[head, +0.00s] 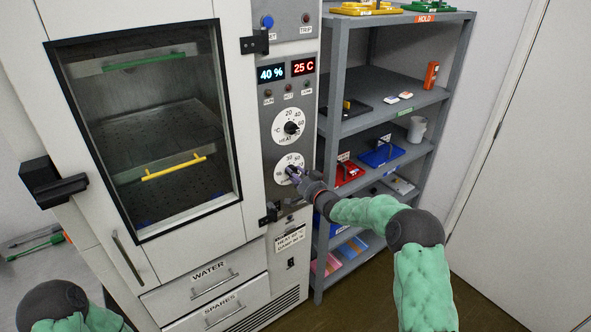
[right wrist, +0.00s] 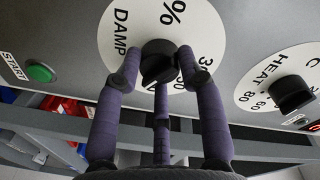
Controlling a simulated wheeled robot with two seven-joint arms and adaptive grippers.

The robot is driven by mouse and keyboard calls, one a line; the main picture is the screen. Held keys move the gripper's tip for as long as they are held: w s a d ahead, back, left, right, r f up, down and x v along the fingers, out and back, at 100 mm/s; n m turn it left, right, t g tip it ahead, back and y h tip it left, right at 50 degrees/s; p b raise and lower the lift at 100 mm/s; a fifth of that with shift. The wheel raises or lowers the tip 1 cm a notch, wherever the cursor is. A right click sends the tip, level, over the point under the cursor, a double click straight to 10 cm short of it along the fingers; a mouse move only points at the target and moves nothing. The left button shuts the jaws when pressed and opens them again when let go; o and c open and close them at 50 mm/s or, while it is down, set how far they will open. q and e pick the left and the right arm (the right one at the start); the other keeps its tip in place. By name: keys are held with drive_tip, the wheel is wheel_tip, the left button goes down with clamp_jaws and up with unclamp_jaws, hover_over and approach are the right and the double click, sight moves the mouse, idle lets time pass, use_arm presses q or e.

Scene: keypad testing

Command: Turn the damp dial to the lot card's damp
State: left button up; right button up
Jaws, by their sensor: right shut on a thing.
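The damp dial (head: 284,163) is a white disc with a black knob, below the heat dial on the cabinet's grey panel. In the right wrist view the damp dial (right wrist: 111,40) is marked DAMP and %. My right gripper (head: 297,174) is shut on its black knob (right wrist: 158,60), with fingers on both sides and one below. The fingers partly cover the scale, so the exact setting is unclear. The blue display (head: 271,73) reads 40 %. My left gripper is out of view; only part of that arm shows at bottom left.
The heat dial (head: 291,127) sits just above, and beside it in the right wrist view (right wrist: 291,95). A green START button (right wrist: 40,72) is nearby. A grey shelf rack (head: 334,125) stands close on the right.

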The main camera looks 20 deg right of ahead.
drive_tip(key=shift+m+p, duration=0.8)
drive_tip(key=shift+m, duration=0.2)
drive_tip(key=shift+f, duration=0.15)
drive_tip(key=o, duration=1.2)
drive_tip(key=shift+c, duration=0.2)
drive_tip(key=v, duration=1.2)
